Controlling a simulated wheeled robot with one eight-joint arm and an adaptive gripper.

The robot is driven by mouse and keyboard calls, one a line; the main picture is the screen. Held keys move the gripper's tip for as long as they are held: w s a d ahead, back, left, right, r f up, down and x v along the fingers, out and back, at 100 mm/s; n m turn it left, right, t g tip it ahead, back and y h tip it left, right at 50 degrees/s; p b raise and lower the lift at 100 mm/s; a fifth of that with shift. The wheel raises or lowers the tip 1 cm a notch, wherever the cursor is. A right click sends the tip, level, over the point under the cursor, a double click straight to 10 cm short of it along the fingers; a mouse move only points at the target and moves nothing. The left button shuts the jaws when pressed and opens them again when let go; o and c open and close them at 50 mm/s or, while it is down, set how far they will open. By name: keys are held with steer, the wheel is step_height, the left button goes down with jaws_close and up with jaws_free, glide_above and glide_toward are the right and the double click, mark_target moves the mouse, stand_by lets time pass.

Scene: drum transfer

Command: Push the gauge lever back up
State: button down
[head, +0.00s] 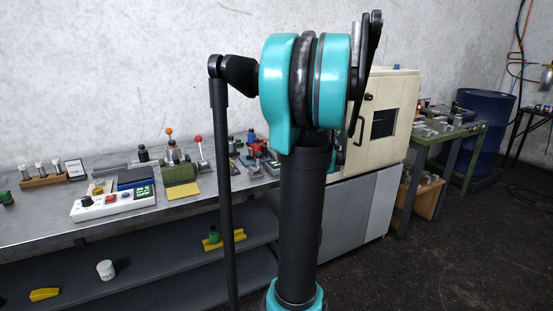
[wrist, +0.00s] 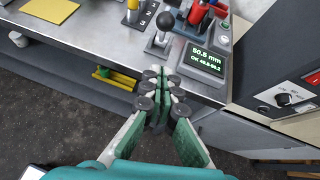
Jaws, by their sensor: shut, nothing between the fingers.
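The knob points toward the back of the bench. My gripper (wrist: 160,92) is shut and empty, in front of the bench edge and below the lever in the wrist view, apart from it. In the head view my arm hides the gripper, and I cannot make out the gauge clearly.
A dark cabinet with a knob (wrist: 283,99) is close on the right. A yellow pad (wrist: 50,10) lies on the bench at left.

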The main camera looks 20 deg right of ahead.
steer(key=w+r+x, duration=0.1)
steer(key=r+x, duration=0.1)
steer(key=x, duration=0.9)
steer(key=shift+w+a, duration=0.25)
steer(key=shift+w, duration=0.05)
steer(key=shift+d+r, duration=0.1)
steer(key=shift+r, duration=0.05)
